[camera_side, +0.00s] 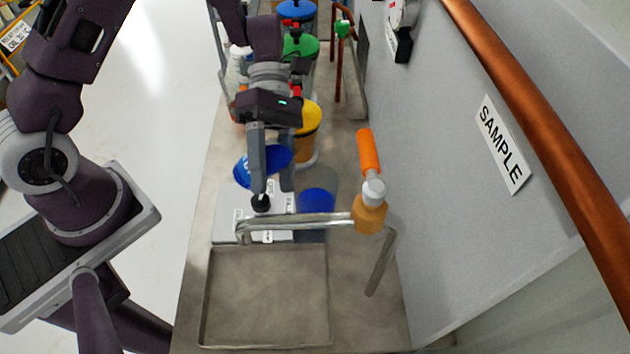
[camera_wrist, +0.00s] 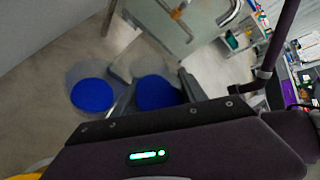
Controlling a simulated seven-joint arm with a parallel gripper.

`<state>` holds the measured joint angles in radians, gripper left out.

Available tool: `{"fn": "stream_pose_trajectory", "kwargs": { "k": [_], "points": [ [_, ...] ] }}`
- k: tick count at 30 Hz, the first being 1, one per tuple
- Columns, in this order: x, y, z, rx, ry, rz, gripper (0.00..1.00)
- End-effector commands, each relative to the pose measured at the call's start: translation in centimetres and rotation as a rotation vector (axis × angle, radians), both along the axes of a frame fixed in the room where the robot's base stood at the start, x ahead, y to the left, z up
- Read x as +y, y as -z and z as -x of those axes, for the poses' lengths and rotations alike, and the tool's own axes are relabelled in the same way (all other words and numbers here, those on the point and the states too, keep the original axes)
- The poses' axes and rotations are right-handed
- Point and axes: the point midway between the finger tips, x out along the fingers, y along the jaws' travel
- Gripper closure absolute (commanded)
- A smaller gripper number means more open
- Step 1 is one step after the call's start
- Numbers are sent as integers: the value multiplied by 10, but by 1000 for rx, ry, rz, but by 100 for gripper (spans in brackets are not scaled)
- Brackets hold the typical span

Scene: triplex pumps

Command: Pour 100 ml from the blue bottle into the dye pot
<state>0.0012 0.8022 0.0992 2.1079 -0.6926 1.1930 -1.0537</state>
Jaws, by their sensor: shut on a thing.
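My gripper (camera_side: 273,187) is shut on a blue object, apparently the blue bottle (camera_side: 243,174), with part of a white marking showing; it appears tilted. Its blue surface also shows between the fingers in the wrist view (camera_wrist: 157,93). The fingers hide much of it. A clear round vessel with blue inside (camera_side: 316,201), perhaps the dye pot, stands to the right of my gripper, apart from the held object. In the wrist view the vessel's blue disc (camera_wrist: 91,95) lies left of the fingers. No stream of liquid is visible.
A pale labelled plate (camera_side: 229,222) lies below my gripper. A metal pipe with an orange-handled valve (camera_side: 368,152) crosses in front, above a shallow metal tray (camera_side: 265,346). A yellow-topped container (camera_side: 310,118) and a green-topped one (camera_side: 301,47) stand behind. A grey wall bounds the right.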

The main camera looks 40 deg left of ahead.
Motion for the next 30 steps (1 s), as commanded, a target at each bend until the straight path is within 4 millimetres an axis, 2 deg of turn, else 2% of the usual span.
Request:
{"fn": "stream_pose_trajectory", "kwargs": {
  "k": [30],
  "points": [
    [2, 4, 2, 60, 0, -56, 100]
  ]
}}
